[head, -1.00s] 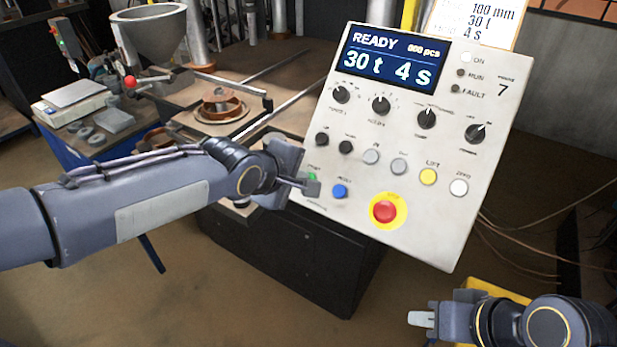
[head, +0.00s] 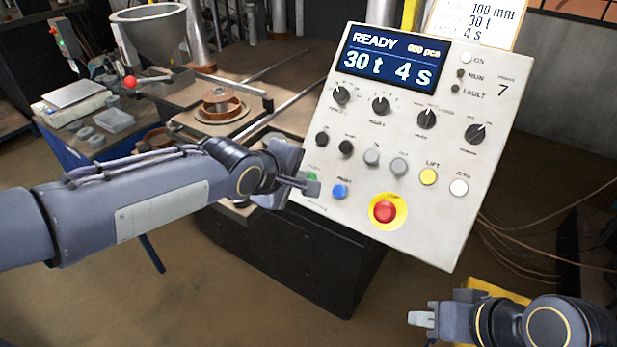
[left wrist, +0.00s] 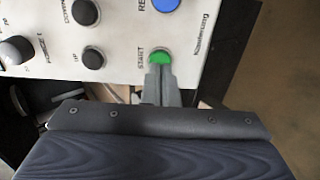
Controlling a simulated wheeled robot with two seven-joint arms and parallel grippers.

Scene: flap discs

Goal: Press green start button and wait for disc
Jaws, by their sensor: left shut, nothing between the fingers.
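The green start button (left wrist: 160,56) shows at the edge of the panel in the left wrist view; in the head view only a sliver of it (head: 312,177) shows behind my fingers. My left gripper (head: 313,187) is shut and empty, its fingertips (left wrist: 160,70) at the button's near edge. I cannot tell whether they touch it. The control panel (head: 330,220) has a screen (head: 393,60) reading READY, 30 t, 4 s. The ON lamp (head: 466,58) looks white; RUN and FAULT look dark. My right gripper (head: 422,319) is low at the right; its fingers look close together.
A blue button (head: 340,191) sits just right of the start button, and a red stop button (head: 384,211) on a yellow ring lies further right. A press area with a brown disc stack (head: 221,104) is behind my left arm. Cables hang right of the panel.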

